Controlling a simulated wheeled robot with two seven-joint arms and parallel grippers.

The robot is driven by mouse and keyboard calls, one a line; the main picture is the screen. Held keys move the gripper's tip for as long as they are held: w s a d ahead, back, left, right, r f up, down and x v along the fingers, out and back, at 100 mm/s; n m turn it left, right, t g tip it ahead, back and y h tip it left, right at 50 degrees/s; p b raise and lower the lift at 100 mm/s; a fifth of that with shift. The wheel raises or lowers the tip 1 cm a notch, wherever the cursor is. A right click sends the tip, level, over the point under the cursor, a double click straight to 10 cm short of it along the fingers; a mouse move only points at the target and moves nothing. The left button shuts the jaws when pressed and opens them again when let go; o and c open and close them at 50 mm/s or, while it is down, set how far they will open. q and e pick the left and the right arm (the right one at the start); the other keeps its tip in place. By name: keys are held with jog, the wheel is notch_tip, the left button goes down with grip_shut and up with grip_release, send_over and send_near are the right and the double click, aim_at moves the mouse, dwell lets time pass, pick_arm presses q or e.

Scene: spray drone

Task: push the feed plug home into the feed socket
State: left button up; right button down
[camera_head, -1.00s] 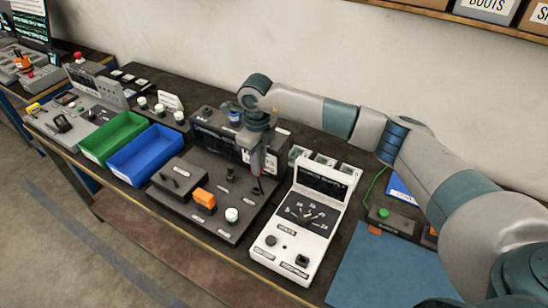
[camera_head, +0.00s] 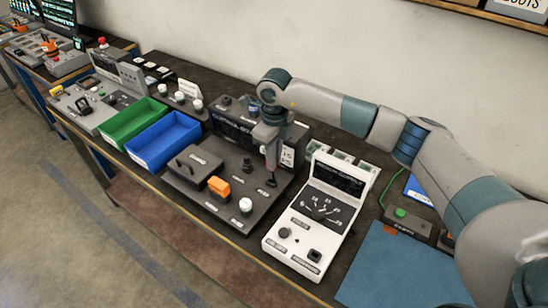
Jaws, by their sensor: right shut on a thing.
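My right arm reaches in from the right, and its gripper (camera_head: 271,168) points down over the dark grey panel unit. It is shut on a small dark piece (camera_head: 271,182), taken to be the feed plug, which is mostly hidden between the fingers. The piece's lower end is at or just above the panel's top (camera_head: 262,205), near its right side; I cannot tell how deep it sits. The feed socket is not distinguishable; the gripper and the piece may cover it. My left gripper is not in view.
The panel also bears an orange block (camera_head: 219,187), a white knob (camera_head: 245,205) and a black post (camera_head: 247,166). A white meter box (camera_head: 300,240) stands close to the right. Green (camera_head: 133,122) and blue (camera_head: 165,143) bins stand left. A blue mat (camera_head: 400,270) lies at right.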

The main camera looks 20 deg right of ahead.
jog(key=shift+f+b, duration=1.25)
jog(key=shift+f, duration=0.9)
jog(key=shift+b, duration=1.1)
dwell(0.5)
jog(key=shift+f+b, duration=1.05)
jog(key=shift+f, duration=0.2)
jog(key=c, duration=1.6)
grip_release()
jog(key=shift+c, duration=0.2)
jog(key=shift+r, duration=0.1)
